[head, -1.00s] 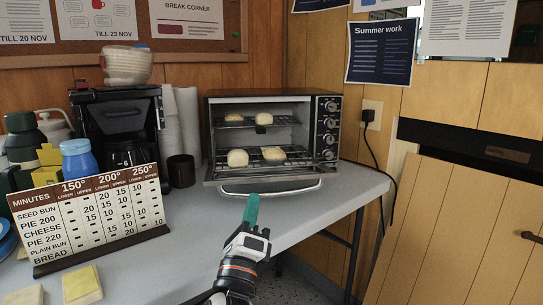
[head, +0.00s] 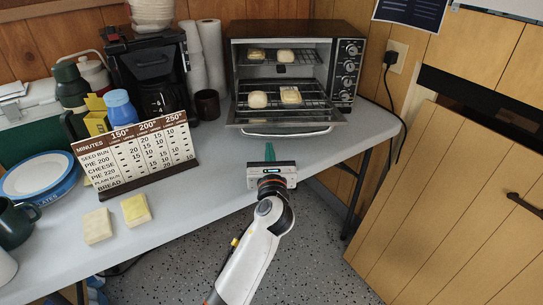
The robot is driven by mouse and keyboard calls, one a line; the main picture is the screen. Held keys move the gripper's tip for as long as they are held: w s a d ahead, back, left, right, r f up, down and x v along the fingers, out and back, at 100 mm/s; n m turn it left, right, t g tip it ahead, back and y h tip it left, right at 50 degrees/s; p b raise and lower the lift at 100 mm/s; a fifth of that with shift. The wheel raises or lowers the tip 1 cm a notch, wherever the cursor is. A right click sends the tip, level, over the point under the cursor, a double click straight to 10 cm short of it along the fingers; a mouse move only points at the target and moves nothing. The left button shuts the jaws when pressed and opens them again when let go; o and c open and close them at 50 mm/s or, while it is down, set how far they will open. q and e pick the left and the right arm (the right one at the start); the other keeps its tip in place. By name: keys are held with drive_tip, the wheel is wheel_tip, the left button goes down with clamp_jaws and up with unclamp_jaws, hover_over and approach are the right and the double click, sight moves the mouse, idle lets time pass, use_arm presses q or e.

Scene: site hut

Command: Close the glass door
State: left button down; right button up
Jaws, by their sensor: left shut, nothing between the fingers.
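The toaster oven (head: 295,75) stands at the back right of the table. Its glass door (head: 284,118) is folded down and open at the front, with a pale handle (head: 287,131) along its outer edge. My right gripper is not in view.
A baking-time board (head: 140,155), a coffee maker (head: 150,75) and a dark mug (head: 208,104) stand left of the oven. The table's front edge is under my arm; wooden panelling (head: 460,200) stands at right.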

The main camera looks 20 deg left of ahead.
sight(269, 137)
use_arm(q)
drive_tip(key=x, duration=0.5)
drive_tip(key=shift+w+a+b, duration=0.1)
drive_tip(key=shift+w+b, duration=0.2)
drive_tip(key=shift+b, duration=0.1)
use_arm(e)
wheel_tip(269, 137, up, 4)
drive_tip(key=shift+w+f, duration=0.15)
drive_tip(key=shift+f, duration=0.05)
use_arm(q)
drive_tip(key=shift+r, duration=0.1)
